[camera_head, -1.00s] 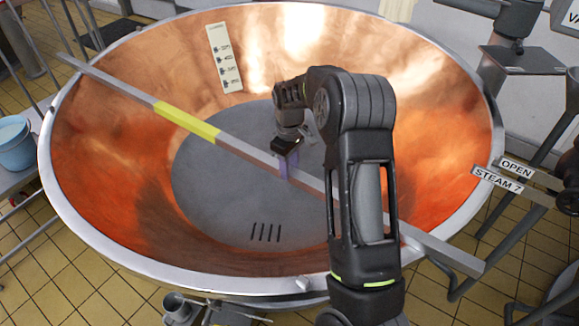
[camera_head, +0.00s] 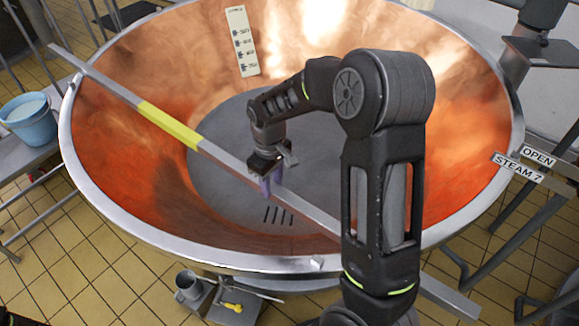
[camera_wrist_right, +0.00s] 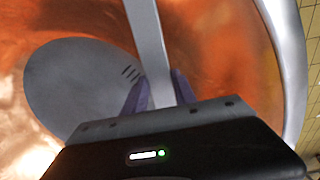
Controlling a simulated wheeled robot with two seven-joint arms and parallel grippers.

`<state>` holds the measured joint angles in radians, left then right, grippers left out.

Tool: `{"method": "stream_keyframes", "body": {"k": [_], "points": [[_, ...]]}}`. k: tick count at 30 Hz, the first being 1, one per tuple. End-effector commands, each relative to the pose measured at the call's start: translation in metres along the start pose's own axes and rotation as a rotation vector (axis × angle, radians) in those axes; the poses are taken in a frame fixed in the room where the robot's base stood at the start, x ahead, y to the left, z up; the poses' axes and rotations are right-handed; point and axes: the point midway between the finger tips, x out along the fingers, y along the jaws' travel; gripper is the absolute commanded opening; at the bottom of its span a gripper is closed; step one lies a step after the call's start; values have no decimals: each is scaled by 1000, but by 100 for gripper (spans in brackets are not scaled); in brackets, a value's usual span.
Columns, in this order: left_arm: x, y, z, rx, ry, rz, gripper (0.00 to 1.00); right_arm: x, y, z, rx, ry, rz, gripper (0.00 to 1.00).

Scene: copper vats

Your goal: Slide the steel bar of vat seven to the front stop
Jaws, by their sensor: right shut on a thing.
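The steel bar (camera_head: 222,157) lies across the rim of the large copper vat (camera_head: 110,165), running from upper left to lower right, with a yellow band (camera_head: 170,125) on its left half. Its lower right part passes behind my right arm. My right gripper (camera_head: 266,185) is shut on the bar, right of the yellow band, above the grey vat bottom. In the right wrist view, the bar (camera_wrist_right: 148,45) passes between the two purple fingers (camera_wrist_right: 158,92). The "STEAM 7" label (camera_head: 518,166) is at the vat's right side. My left gripper is not in view.
A blue bucket (camera_head: 30,122) stands on a bench at the left. A metal jug (camera_head: 190,288) and a small tray with a yellow-handled tool (camera_head: 233,306) are below the vat's front rim. Pipes and a dark platform (camera_head: 545,52) stand at the right. A white scale plate (camera_head: 242,42) is on the inner wall.

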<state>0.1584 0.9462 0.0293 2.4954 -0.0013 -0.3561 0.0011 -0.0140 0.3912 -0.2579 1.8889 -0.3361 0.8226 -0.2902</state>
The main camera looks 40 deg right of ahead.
Motion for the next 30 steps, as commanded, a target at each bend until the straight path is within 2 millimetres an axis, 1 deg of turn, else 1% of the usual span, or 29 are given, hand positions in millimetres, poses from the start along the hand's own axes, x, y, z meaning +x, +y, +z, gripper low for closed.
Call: {"method": "stream_keyframes", "body": {"k": [1,3,6,9,14,22,23,30], "points": [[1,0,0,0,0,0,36,1,-17,0,-8,-2,-5,0],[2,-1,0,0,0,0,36,1,-32,0,-6,-2,-5,0],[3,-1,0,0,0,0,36,1,-49,0,-5,-2,-4,0],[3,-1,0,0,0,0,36,1,-60,0,-4,-3,-3,0],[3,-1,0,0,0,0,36,0,-66,0,-1,-3,-4,0],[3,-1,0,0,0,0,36,1,-68,0,-1,-3,-7,0],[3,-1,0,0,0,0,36,1,-68,0,-1,-3,-7,35],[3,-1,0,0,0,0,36,1,-66,0,-1,-1,-4,55]]}}
